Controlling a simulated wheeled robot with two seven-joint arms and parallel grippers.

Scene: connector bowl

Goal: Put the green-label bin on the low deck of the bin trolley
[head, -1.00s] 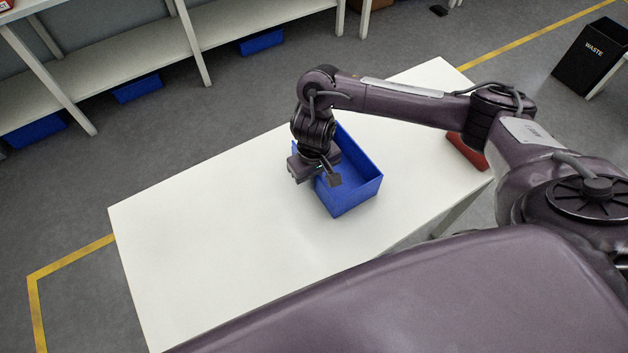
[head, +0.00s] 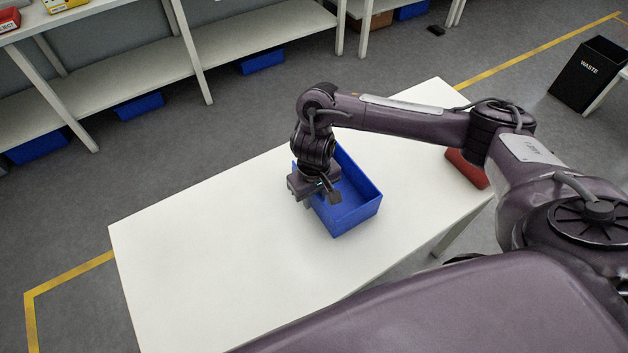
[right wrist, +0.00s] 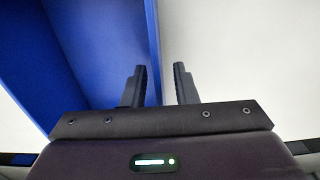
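A blue open bin (head: 352,211) stands on the white table (head: 200,240) in the head view. No green label shows on the sides I see. My right gripper (head: 322,198) is at the bin's left wall, partly hiding it. In the right wrist view the blue wall (right wrist: 152,45) runs between the two fingers of my right gripper (right wrist: 161,85). One finger is on the bin's inner side, the other over the white surface outside. The fingers are apart, with a gap beside the wall. My left gripper is not in view. I cannot identify the bin trolley in these frames.
A red object (head: 466,168) sits at the table's right end, partly behind my right arm. White shelving (head: 120,80) with blue bins (head: 140,106) below stands at the back left. A black waste bin (head: 590,75) stands at the far right. The table's left half is clear.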

